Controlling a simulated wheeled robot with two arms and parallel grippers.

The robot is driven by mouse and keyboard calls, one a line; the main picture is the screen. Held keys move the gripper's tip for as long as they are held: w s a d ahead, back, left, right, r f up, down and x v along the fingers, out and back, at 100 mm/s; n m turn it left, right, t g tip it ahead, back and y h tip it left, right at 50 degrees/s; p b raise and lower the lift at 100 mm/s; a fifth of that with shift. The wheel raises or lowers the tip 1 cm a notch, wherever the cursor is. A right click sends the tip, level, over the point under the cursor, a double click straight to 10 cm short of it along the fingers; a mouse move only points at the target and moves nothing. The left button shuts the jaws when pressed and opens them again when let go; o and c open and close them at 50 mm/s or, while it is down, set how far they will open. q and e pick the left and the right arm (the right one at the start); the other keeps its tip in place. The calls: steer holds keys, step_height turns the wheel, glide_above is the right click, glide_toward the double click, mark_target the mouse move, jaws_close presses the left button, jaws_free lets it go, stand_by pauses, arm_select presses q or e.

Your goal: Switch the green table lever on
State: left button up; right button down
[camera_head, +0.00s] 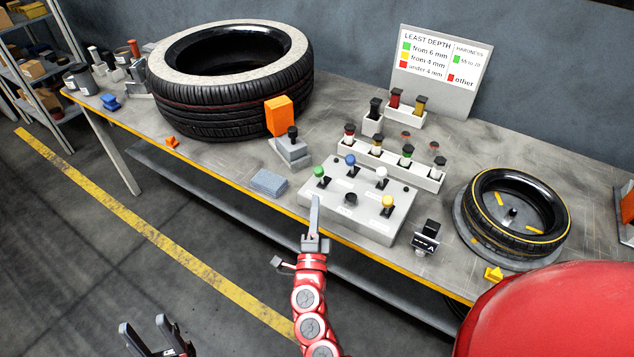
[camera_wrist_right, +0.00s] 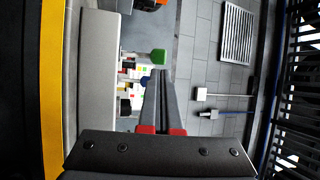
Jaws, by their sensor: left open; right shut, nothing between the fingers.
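The green table lever (camera_head: 319,172) has a round green knob and stands at the back left corner of the grey control box (camera_head: 387,228). My right gripper (camera_head: 315,199) is shut and empty, its fingers pointing towards this lever from the box's front left edge. The fingertips appear just short of the lever; I cannot tell the exact gap. In the right wrist view the green knob (camera_wrist_right: 158,55) shows just beyond the shut fingertips (camera_wrist_right: 158,72), with the blue knob (camera_wrist_right: 145,80) beside them. My left gripper (camera_head: 146,326) is open and empty, low over the floor.
A small black device (camera_head: 427,236) stands right of the box.

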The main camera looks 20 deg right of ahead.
mark_target(318, 175)
steer(key=p+x, duration=0.1)
steer(key=x, duration=0.4)
steer(key=shift+w+d+r, duration=0.15)
steer(key=shift+w, duration=0.1)
